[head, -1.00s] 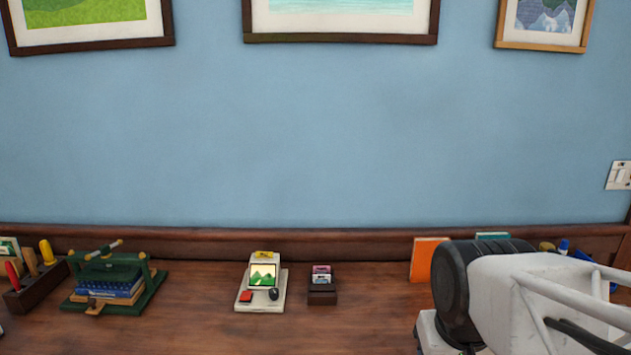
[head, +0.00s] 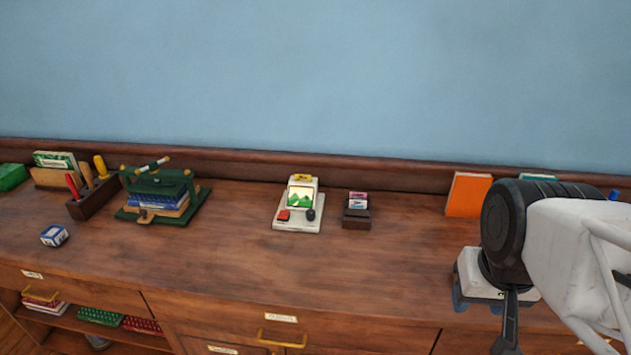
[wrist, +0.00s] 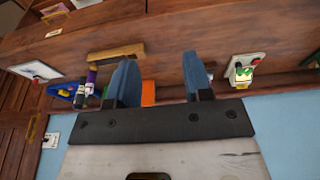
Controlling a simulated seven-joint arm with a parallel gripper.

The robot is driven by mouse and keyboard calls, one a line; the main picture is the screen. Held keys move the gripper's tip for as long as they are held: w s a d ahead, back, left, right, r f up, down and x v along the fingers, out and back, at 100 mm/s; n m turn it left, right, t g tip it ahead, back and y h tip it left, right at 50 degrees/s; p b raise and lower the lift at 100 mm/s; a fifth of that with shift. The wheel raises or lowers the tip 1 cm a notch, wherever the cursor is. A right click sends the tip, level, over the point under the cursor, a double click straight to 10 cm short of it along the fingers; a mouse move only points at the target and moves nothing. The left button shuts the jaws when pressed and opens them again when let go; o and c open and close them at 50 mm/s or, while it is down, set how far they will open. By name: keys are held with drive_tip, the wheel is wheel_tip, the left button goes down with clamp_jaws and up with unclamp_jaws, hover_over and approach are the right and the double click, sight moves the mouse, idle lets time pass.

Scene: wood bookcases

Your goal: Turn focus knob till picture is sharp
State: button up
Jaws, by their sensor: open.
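The white slide viewer (head: 287,224) stands on the wooden counter, left of my gripper. It has a small lit screen (head: 300,197) with a green hill picture, a red button (head: 284,215) and a dark round knob (head: 310,215), which I take to be the focus knob. The picture is too small to judge its sharpness. The viewer also shows at the right of the wrist view (wrist: 248,60). My gripper (wrist: 160,78) has two blue fingers spread apart with nothing held between them. In the head view it (head: 478,302) is well to the right of the viewer, apart from it.
A dark box of small cards (head: 356,216) stands just right of the viewer. A green press with books (head: 160,200) and a tool holder (head: 92,200) are at left. An orange book (head: 468,194) stands behind my arm. The counter in front of the viewer is clear.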

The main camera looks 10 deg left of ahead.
drive_tip(key=shift+o, duration=1.4)
drive_tip(key=shift+w, duration=0.15)
drive_tip(key=n+g, duration=0.3)
drive_tip(key=n, duration=0.5)
hover_over(311, 212)
wheel_tip(311, 212, down, 20)
drive_tip(key=shift+f, duration=0.1)
drive_tip(key=shift+w+a+f, duration=0.1)
